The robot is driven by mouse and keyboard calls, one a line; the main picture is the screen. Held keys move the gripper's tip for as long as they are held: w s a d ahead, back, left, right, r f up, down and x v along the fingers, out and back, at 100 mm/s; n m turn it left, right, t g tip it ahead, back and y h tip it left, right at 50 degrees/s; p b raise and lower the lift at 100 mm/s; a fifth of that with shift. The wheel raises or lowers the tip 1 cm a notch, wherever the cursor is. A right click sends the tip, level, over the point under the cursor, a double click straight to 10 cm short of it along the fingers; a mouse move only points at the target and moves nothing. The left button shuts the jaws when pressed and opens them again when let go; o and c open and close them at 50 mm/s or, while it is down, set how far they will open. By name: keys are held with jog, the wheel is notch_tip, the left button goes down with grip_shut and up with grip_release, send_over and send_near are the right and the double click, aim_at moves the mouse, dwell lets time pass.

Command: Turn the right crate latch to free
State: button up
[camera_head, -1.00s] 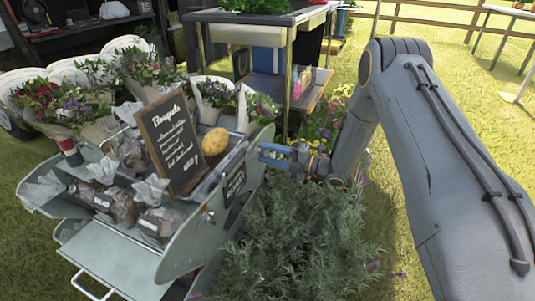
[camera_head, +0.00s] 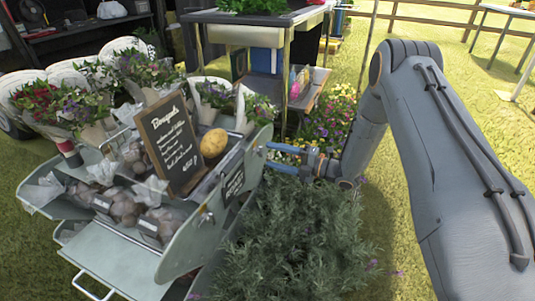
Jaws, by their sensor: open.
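The grey-green metal crate (camera_head: 185,245) stands at the left, with its side panel facing my arm. One small round latch (camera_head: 207,217) shows on the near part of that panel. A second small fitting, perhaps the right latch (camera_head: 258,150), shows at the panel's far end, just left of my fingertips. Its turn position is too small to tell. My gripper (camera_head: 270,157) is open, with its blue fingers pointing left at that far end. I cannot tell whether they touch the fitting. Nothing is visibly held.
A chalkboard sign (camera_head: 170,145), a yellow potato-like item (camera_head: 214,143) and wrapped bags (camera_head: 125,208) are on the crate. A lavender bush (camera_head: 295,230) fills the space below my gripper. Bouquets (camera_head: 75,100) stand behind. A table (camera_head: 250,18) is farther back.

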jog(key=shift+p+v, duration=0.35)
jog(key=shift+v, duration=1.75)
